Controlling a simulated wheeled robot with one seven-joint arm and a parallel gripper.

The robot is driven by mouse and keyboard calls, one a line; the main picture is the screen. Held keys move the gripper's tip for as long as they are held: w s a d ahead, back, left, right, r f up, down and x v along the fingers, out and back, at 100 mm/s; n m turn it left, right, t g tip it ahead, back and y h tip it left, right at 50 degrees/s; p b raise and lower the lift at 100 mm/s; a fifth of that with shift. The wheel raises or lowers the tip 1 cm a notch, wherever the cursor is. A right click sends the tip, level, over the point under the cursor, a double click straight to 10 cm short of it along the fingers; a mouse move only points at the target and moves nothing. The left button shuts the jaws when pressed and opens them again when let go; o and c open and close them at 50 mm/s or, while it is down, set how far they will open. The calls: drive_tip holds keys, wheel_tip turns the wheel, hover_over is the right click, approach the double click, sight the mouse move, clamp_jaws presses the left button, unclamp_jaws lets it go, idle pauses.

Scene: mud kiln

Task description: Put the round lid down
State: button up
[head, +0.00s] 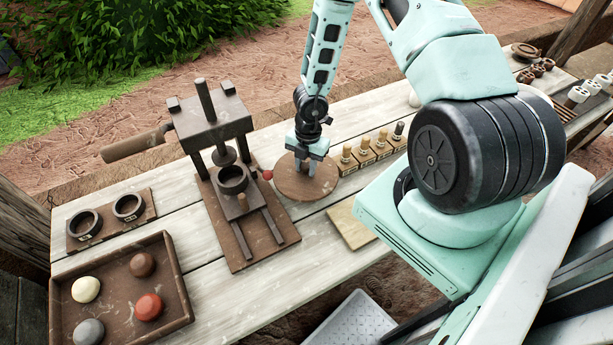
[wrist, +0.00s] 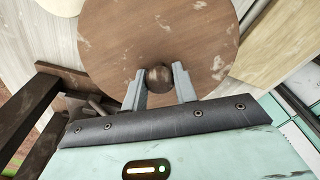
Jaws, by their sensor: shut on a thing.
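The round lid (head: 296,184) is a flat brown wooden disc with a dark ball knob (wrist: 159,78) at its middle. My gripper (head: 306,166) points down over it, and its two fingers are shut on the knob. In the wrist view the lid (wrist: 130,30) fills the upper middle, with a gripper finger on each side of the knob. The lid lies level, at or just above the pale plank table (head: 235,297); I cannot tell whether it touches the wood.
A brown press (head: 206,125) with a red-knobbed lever stands just left of the lid. Several small stamps (head: 366,152) stand behind right, and a pale board (head: 349,224) lies at front right. A tray (head: 187,303) of coloured balls and a two-ring holder (head: 110,222) sit at left.

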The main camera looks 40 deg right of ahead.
sight(307, 172)
drive_tip(key=shift+d+f+b, duration=0.1)
drive_tip(key=shift+f+b, duration=0.95)
drive_tip(key=shift+f, duration=1.35)
drive_tip(key=shift+f, duration=0.1)
drive_tip(key=o, duration=0.9)
